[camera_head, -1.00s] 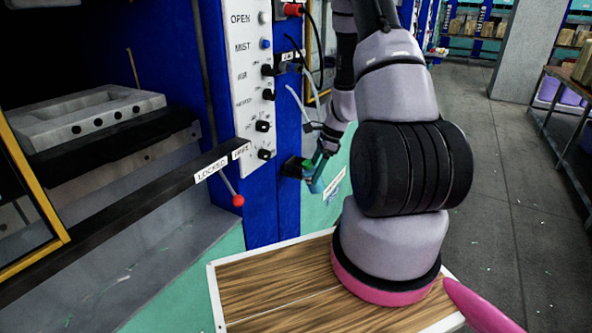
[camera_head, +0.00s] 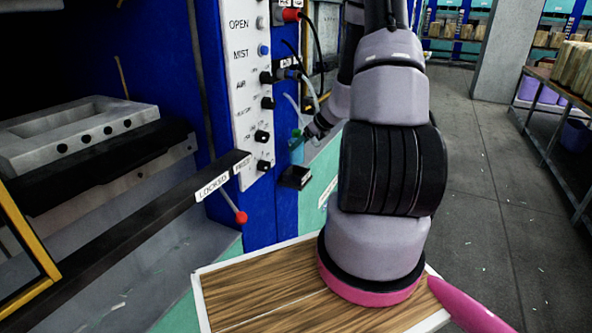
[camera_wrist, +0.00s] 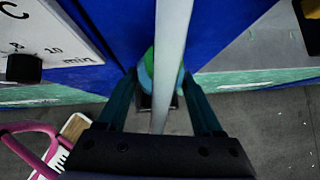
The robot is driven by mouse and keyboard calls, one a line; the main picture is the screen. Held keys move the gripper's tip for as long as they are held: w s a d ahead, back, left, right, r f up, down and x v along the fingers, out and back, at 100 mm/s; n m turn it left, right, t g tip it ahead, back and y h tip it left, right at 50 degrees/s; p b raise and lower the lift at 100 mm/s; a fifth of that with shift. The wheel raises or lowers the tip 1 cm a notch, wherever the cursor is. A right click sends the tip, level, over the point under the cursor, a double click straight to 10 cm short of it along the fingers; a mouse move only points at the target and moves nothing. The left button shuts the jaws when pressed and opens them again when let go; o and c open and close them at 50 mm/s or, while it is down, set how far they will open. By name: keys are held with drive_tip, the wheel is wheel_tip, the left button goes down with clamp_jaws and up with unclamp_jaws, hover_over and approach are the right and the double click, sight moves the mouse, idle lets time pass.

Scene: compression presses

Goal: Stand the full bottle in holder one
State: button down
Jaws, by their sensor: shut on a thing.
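The bottle (camera_head: 297,142), green and teal, is small and partly hidden by my gripper (camera_head: 307,136) in the head view. My gripper is shut on it, above a small black holder (camera_head: 296,177) on the blue machine's side. In the wrist view, the bottle (camera_wrist: 148,70) shows blue and green between the two fingers, behind a pale tube (camera_wrist: 171,40). A dark shape, likely the holder, shows below it (camera_wrist: 146,101). I cannot read any holder number or see the fill level.
A white control panel (camera_head: 243,75) with knobs stands left of the gripper. A lever with a red knob (camera_head: 241,217) juts out below it. Thin pale hoses (camera_head: 293,108) hang close to the bottle. Open floor (camera_head: 480,210) lies to the right.

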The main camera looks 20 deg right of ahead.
sight(303, 159)
wheel_tip(303, 159, down, 7)
drive_tip(key=shift+f, duration=0.15)
drive_tip(key=shift+c, duration=0.2)
unclamp_jaws()
drive_tip(key=v, duration=1.2)
idle(0.3)
